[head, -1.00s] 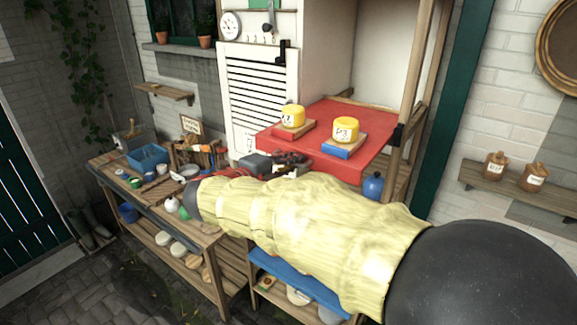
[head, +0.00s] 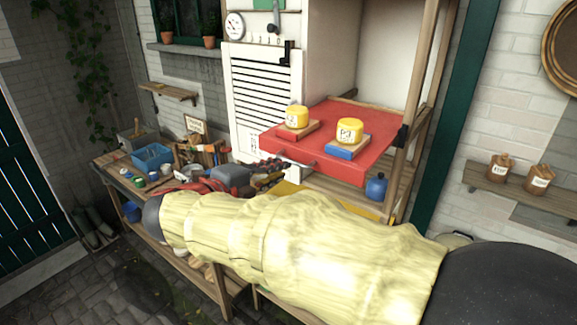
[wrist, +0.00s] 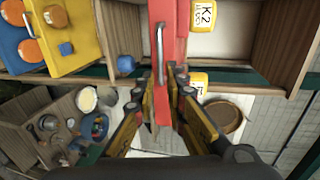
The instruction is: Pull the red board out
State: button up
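The red board (head: 368,158) lies flat in the tall cabinet and juts out over the bench, with a metal bar handle (wrist: 160,52) on its front edge. Two yellow jars stand on it: the left jar (head: 297,116) on a wooden block and the right jar (head: 350,130) on a blue block (head: 348,148). My gripper (wrist: 162,88) is open, its fingers spread on both sides of the handle's lower end in the wrist view. I cannot tell whether they touch it. In the head view the gripper is left of the board's front, partly hidden by my sleeved arm.
A yellow board (wrist: 58,30) and a blue board with orange round things lie beside the red one in the wrist view. A blue jug (head: 376,187) stands below the red board. The bench at left holds a blue bin (head: 152,156) and small pots. A cabinet post (head: 413,120) stands close right.

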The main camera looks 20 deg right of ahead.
jog(key=v, duration=0.4)
